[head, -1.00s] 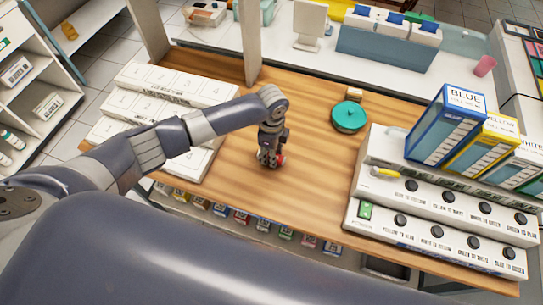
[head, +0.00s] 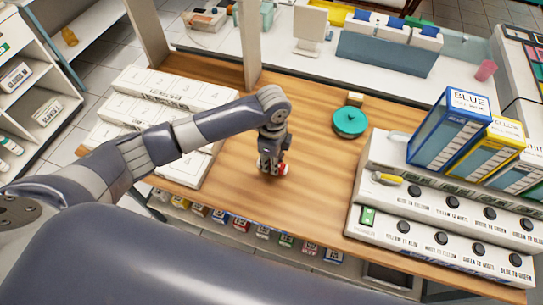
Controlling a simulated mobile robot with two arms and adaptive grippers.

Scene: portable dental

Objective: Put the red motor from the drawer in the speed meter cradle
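My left gripper (head: 270,166) points down over the wooden worktop, left of the teal disc. A small red piece with a pale end, which looks like the red motor (head: 282,170), shows at its fingertips. The fingers appear closed around it, though the grip is partly hidden by the gripper itself. A round teal device (head: 349,122) with a knob on top sits on the worktop to the right; I cannot tell whether it is part of the speed meter cradle. A dark open drawer (head: 388,276) shows under the front edge. My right gripper is out of view.
White numbered boxes (head: 165,90) stand at the left. A small tan block (head: 355,99) lies behind the teal device. The worktop (head: 310,150) between is clear.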

